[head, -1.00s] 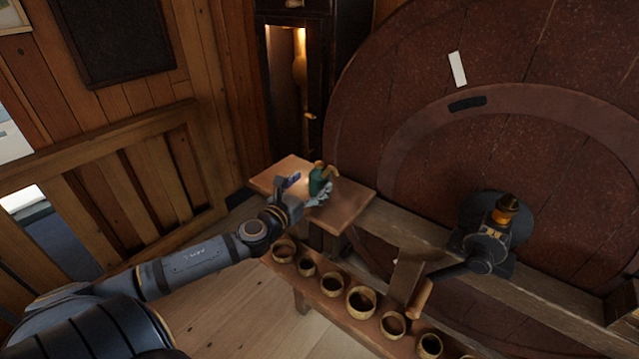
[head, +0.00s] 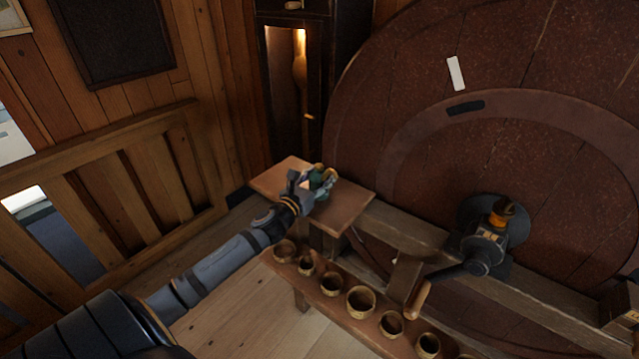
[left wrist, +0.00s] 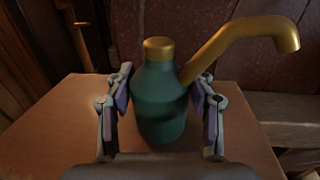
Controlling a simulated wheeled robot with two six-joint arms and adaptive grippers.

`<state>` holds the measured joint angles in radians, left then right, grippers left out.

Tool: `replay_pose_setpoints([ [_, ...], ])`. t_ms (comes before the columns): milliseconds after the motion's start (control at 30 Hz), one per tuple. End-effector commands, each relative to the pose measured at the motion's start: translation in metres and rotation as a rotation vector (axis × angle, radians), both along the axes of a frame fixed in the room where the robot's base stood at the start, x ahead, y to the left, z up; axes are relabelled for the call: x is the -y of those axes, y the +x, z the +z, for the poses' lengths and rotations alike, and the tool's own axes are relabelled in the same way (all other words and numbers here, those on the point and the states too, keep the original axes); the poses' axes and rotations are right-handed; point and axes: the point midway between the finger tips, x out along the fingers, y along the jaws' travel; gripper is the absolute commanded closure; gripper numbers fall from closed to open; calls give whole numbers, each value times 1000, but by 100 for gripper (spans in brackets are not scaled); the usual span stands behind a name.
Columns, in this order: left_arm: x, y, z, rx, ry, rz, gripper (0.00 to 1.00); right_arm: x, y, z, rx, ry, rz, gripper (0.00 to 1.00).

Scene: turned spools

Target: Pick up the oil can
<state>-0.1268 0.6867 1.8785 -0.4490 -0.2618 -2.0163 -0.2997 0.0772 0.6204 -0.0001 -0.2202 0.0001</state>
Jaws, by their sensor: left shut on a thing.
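The oil can (head: 321,183) has a green body with a brass cap and a curved brass spout. It stands upright on a small wooden shelf (head: 343,206) in the head view. In the left wrist view the oil can (left wrist: 160,100) fills the middle, its spout pointing up to the right. My left gripper (head: 318,181) is at the can, with one finger on each side of its body. In the left wrist view the left gripper (left wrist: 162,105) is shut on the can. The gripper partly hides the can in the head view. My right gripper is not in view.
A low bench below the shelf holds a row of several round wooden cups (head: 360,301). A huge round wooden wheel (head: 420,140) stands behind the shelf. A crank with a wooden handle (head: 417,299) is at the right. A wooden railing (head: 100,185) stands at the left.

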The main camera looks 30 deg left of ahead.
Motion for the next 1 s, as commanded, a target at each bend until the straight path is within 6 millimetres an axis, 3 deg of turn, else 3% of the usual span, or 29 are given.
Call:
replay_pose_setpoints([
  [133, 0, 0, 1, 1, 1, -1, 77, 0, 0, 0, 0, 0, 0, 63],
  [433, 0, 0, 6, 3, 3, -1, 78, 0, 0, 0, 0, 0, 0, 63],
  [633, 2, -1, 36, 6, 7, -4, 78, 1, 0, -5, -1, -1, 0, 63],
  [833, 40, -29, 89, 6, 8, -7, 78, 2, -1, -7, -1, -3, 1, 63],
  [1000, 83, -63, 109, 8, -4, -7, 78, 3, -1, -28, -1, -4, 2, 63],
])
